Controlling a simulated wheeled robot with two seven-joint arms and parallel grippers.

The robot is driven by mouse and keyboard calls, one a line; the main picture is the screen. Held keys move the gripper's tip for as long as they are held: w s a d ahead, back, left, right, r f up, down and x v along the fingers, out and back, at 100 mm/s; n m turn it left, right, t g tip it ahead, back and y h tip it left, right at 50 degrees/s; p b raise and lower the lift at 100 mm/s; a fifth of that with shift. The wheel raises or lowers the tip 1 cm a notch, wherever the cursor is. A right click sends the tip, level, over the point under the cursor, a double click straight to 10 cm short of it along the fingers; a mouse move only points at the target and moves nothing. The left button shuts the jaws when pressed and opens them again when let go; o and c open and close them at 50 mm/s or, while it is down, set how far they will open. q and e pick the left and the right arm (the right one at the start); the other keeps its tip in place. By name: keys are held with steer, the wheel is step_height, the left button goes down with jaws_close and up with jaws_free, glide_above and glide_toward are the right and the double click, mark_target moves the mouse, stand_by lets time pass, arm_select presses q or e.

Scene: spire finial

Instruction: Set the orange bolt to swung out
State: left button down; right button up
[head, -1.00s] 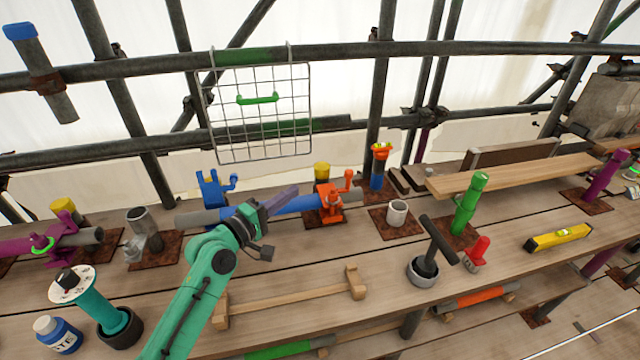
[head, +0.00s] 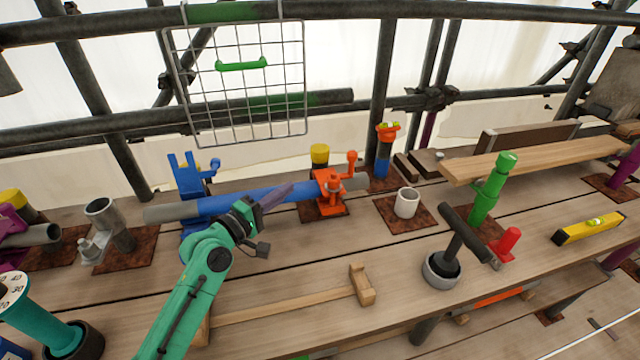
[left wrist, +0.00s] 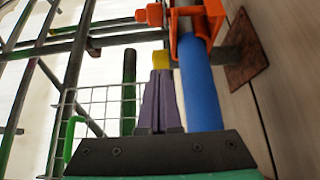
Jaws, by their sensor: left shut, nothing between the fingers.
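The orange clamp (head: 326,183) sits around the right part of a blue tube (head: 230,206); it also shows at the top of the left wrist view (left wrist: 188,48). Its orange bolt, with a round knob (head: 352,158), stands up at the clamp's right side. In the left wrist view an orange knob (left wrist: 150,14) sticks out to the left of the clamp. My left gripper (head: 288,190) is shut and empty, its purple fingers pointing toward the clamp from the left, apart from it. The fingers (left wrist: 160,78) overlap the tube in the head view. My right gripper is not in view.
A blue clamp (head: 187,178) holds the tube's left part. A wire basket (head: 240,90) hangs behind on the scaffold rail. A white cup (head: 407,203), a green post (head: 487,190) and a dark T-handled tool (head: 462,237) stand to the right.

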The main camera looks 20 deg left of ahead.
mark_target(313, 181)
arm_select(q)
steer(key=p+x, duration=0.1)
steer(key=x, duration=0.2)
steer(key=p+x, duration=0.1)
steer(key=x, duration=0.6)
steer(key=shift+d+r+p, duration=0.1)
steer(key=shift+r+p, duration=0.15)
steer(key=shift+p, duration=0.15)
steer(key=s+d+p, duration=0.2)
steer(key=shift+s+d, duration=0.2)
steer(key=shift+d, duration=0.15)
steer(key=shift+s+d+f, duration=0.1)
steer(key=shift+s+d, duration=0.05)
steer(key=shift+s, duration=0.1)
steer(key=shift+w, duration=0.1)
steer(key=shift+w+f, duration=0.1)
steer(key=shift+f, duration=0.1)
